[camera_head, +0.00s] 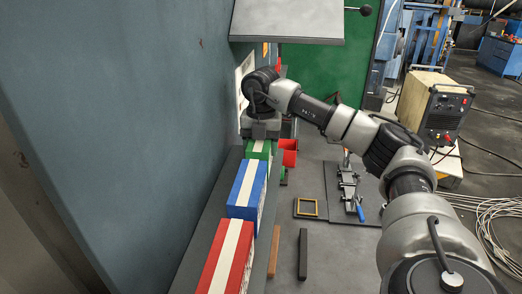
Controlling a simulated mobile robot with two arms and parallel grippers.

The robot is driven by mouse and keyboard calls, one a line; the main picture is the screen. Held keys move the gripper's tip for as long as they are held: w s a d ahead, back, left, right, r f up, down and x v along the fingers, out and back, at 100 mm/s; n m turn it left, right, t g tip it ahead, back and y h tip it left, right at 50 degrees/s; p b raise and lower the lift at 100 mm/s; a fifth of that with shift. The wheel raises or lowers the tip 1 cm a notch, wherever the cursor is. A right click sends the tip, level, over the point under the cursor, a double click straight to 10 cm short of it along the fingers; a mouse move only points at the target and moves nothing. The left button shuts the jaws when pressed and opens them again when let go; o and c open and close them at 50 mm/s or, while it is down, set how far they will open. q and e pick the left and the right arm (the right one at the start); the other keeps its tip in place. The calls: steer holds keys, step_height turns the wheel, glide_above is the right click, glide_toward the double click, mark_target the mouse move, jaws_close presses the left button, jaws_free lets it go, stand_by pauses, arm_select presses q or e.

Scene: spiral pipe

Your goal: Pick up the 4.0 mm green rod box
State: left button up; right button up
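A green box (257,148) with a pale stripe on top lies on a narrow grey shelf (203,248) along the wall, at the far end of a row of boxes. My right arm reaches in from the right, and its gripper (261,133) points down at the far end of the green box. The gripper body covers that end, and its fingers are hidden, so I cannot tell whether they are open or touch the box. The size label cannot be read. My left gripper is not in view.
A blue box (242,212) and a red box (216,258) lie in the row nearer to me. A red bin (289,155) stands just right of the green box. A grey panel (288,20) juts out above. A welding machine (436,108) stands at the right.

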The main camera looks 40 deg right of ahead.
steer(key=c, duration=0.9)
steer(key=shift+r, duration=0.1)
steer(key=shift+c, duration=0.8)
steer(key=shift+r, duration=0.1)
